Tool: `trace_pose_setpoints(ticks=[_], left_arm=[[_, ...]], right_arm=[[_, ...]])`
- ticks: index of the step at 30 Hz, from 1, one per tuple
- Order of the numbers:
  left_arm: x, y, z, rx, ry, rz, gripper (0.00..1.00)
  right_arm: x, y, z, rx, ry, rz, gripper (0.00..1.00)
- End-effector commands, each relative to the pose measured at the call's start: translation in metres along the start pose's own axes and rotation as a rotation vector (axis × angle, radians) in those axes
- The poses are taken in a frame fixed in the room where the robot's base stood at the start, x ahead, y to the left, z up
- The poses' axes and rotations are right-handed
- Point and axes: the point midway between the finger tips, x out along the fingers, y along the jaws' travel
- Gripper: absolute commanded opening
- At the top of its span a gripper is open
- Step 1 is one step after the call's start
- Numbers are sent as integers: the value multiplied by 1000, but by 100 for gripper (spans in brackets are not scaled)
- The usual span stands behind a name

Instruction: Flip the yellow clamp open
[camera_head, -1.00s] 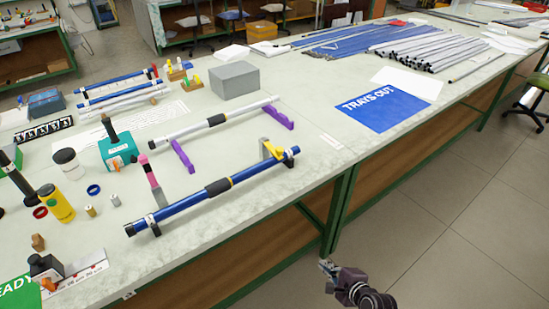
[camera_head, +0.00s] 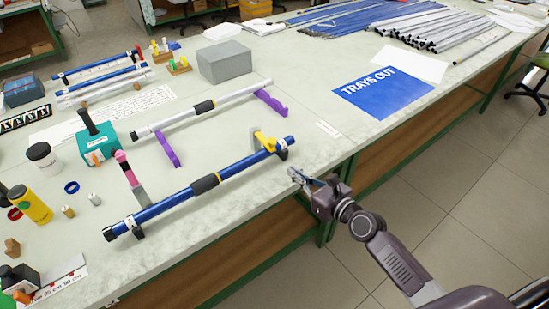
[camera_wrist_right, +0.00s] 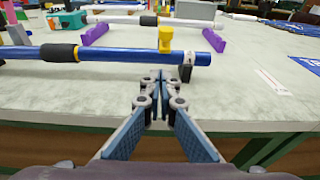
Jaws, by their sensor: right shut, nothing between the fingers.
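The yellow clamp (camera_head: 265,141) sits at the right end of the blue rod (camera_head: 235,172), over a grey support. It also shows in the right wrist view (camera_wrist_right: 166,39), standing up against the blue rod. A pink clamp (camera_head: 124,167) stands near the rod's left end. My right gripper (camera_head: 293,172) is shut and empty. It is at the table's front edge, just in front of the rod's right end and apart from the yellow clamp. In the right wrist view its fingertips (camera_wrist_right: 157,78) point toward the rod, below the clamp. My left gripper is not in view.
A white rod (camera_head: 210,108) lies on purple supports (camera_head: 271,103) behind the blue rod. A teal device (camera_head: 97,146) and a grey box (camera_head: 225,62) stand farther back. A blue "TRAYS OUT" sheet (camera_head: 383,98) lies to the right. Bare table surrounds the rod's right end.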

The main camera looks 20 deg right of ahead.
Motion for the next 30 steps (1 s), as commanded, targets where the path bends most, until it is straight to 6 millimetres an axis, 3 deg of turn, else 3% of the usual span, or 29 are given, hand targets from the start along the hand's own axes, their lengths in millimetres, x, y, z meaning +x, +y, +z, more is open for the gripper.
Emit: trace_pose_setpoints(ticks=[8, 21, 30], left_arm=[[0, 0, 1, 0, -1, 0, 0], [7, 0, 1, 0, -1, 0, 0], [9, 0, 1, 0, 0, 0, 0]], right_arm=[[17, 0, 0, 0, -1, 0, 0], [84, 0, -1, -2, 0, 0, 0], [100, 0, -1, -2, 1, -1, 0]])
